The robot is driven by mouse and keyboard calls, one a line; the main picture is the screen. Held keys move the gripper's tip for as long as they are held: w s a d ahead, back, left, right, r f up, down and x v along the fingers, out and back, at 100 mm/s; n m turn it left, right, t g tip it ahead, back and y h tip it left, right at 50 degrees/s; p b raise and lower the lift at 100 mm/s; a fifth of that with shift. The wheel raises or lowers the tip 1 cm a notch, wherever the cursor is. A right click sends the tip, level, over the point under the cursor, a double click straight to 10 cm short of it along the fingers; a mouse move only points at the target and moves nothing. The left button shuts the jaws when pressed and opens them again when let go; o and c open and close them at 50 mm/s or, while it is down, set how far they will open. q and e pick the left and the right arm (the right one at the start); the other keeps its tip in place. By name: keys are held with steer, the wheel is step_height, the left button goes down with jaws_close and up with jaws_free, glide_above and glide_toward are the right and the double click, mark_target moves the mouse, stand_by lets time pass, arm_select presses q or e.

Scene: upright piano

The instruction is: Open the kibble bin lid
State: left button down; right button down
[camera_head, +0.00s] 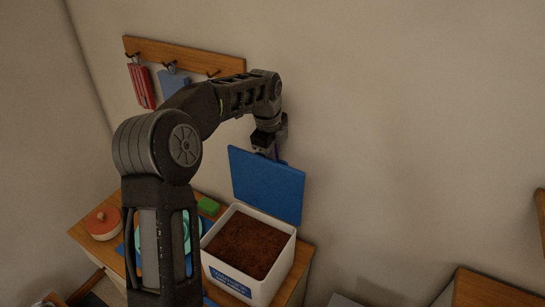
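The kibble bin is a white, square-mouthed box (285,263) with a blue label (230,281) on its front. It stands on a wooden cabinet and is full of brown kibble (245,243). Its blue lid (266,187) stands raised, nearly upright, at the back edge of the bin, so the mouth is uncovered. My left gripper (271,153) points down at the lid's top edge, close to the wall. Its fingertips are partly hidden by the lid, and I cannot tell whether they grip it. My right gripper is out of view.
A wooden hook rail (205,59) holds red and blue items on the wall. The wall on the right is bare.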

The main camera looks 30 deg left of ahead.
arm_select(q)
steer(key=shift+r, duration=0.1)
steer(key=c, duration=1.5)
jaws_free()
steer(key=shift+r, duration=0.5)
arm_select(e)
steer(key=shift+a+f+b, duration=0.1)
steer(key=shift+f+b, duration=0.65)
steer(key=shift+b, duration=0.05)
arm_select(q)
steer(key=r, duration=0.2)
steer(key=s+r, duration=0.1)
steer(key=r, duration=0.3)
steer(key=shift+s+r, duration=0.25)
steer(key=shift+r, duration=0.1)
steer(key=shift+f, duration=0.1)
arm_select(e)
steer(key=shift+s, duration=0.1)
